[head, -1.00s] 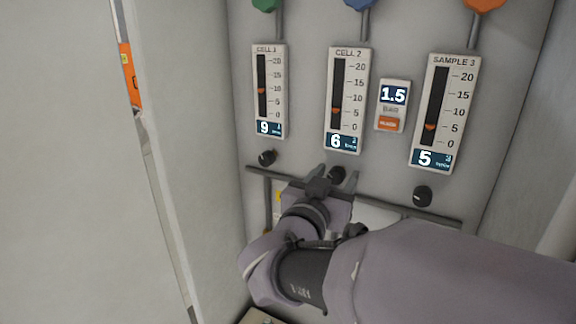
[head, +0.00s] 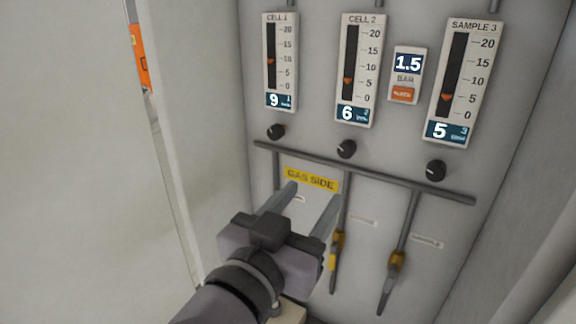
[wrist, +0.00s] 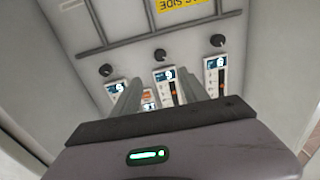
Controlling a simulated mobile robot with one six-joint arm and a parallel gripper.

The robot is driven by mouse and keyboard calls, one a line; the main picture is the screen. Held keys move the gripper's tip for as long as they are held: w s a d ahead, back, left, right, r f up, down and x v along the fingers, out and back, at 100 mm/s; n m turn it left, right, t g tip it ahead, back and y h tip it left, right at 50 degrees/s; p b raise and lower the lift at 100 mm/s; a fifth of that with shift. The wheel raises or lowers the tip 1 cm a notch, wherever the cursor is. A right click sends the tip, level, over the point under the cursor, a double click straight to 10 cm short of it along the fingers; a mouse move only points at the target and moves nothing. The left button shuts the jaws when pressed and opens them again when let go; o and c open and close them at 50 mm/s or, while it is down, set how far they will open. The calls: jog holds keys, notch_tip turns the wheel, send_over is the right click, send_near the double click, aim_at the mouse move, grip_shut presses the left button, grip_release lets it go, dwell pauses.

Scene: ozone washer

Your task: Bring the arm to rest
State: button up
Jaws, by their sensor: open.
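My gripper (head: 310,203) is open and empty in the lower middle of the head view. Its two fingers point up toward the panel, below the middle knob (head: 346,149) and in front of the area by the yellow GAS SIDE label (head: 311,179). No contact with the panel shows. In the wrist view my gripper (wrist: 172,92) has its fingers apart with nothing held between them. The panel appears upside down there, with the gauges beyond the fingers.
Three gauges, Cell 1 (head: 281,62), Cell 2 (head: 359,70) and Sample 3 (head: 467,84), read 9, 6 and 5. A pressure display (head: 406,76) reads 1.5. A dark horizontal pipe (head: 365,173) crosses below the knobs. Valve handles (head: 391,280) hang at lower right. A pale wall (head: 75,190) stands left.

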jog(key=w+a+f+n+y+b, duration=0.1)
jog(key=w+a+f+y+b, duration=0.15)
jog(key=f+y+b, duration=0.45)
jog(key=w+a+f+n+y+b, duration=0.1)
jog(key=w+f+y+b, duration=0.2)
jog(key=f+y+b, duration=0.35)
jog(key=s+d+f+g+b, duration=0.3)
jog(key=s+f, duration=0.2)
jog(key=f, duration=0.4)
jog(key=s+d+f+g+h+b, duration=0.1)
jog(key=s+d+f+g+b, duration=0.1)
jog(key=s+f, duration=0.4)
jog(key=s+d+f+g+h+b, duration=0.1)
jog(key=s+d+f+g+b, duration=0.2)
jog(key=f, duration=0.8)
jog(key=s+g+b, duration=0.1)
jog(key=s+b, duration=0.1)
jog(key=shift+s+d+f+g, duration=0.3)
jog(key=shift+f+g, duration=0.1)
